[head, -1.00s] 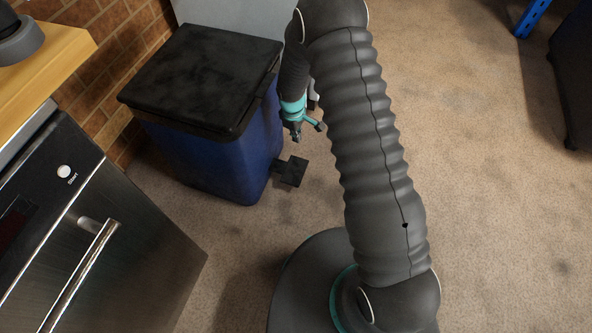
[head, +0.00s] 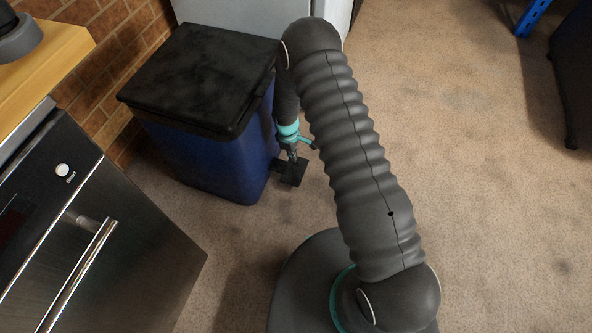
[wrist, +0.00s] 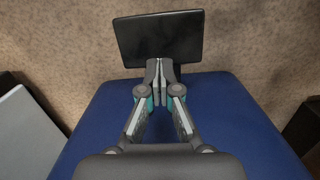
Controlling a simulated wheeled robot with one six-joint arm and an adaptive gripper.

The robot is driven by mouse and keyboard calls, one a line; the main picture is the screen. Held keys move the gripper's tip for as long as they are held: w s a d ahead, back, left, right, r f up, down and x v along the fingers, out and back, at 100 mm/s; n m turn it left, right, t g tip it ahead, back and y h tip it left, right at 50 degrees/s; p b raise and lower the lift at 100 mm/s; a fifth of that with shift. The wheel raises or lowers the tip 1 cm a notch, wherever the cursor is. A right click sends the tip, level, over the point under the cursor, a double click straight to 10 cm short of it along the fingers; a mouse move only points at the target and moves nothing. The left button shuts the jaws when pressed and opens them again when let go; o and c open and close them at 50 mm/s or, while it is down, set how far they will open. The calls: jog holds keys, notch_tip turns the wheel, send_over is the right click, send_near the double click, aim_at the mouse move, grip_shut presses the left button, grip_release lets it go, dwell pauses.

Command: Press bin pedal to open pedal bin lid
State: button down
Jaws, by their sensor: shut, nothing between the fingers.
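The pedal bin (head: 205,160) has a blue body and a black lid (head: 200,75), which lies closed. Its black pedal (head: 292,176) sticks out low from the bin's right side. My gripper (head: 293,158) points down over the inner part of the pedal, its fingers shut and empty. In the wrist view the pedal (wrist: 160,40) is a dark flat plate beyond the shut fingertips (wrist: 158,64), and the blue bin body (wrist: 235,125) fills the lower part. I cannot tell whether the fingertips touch the pedal.
A steel appliance (head: 110,235) with a bar handle stands at the left, below a wooden counter (head: 60,50). A pale cabinet (head: 235,15) stands behind the bin. The carpet (head: 480,180) at the right is clear. A dark object (head: 575,90) stands at the far right edge.

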aim_at(295, 170)
jog(key=shift+s+d+f+b, duration=0.15)
jog(key=shift+f+b, duration=0.5)
jog(key=shift+f, duration=0.9)
jog(key=shift+w+d+f+b, duration=0.15)
jog(key=shift+f+b, duration=0.45)
jog(key=shift+f, duration=0.95)
jog(key=shift+s, duration=0.1)
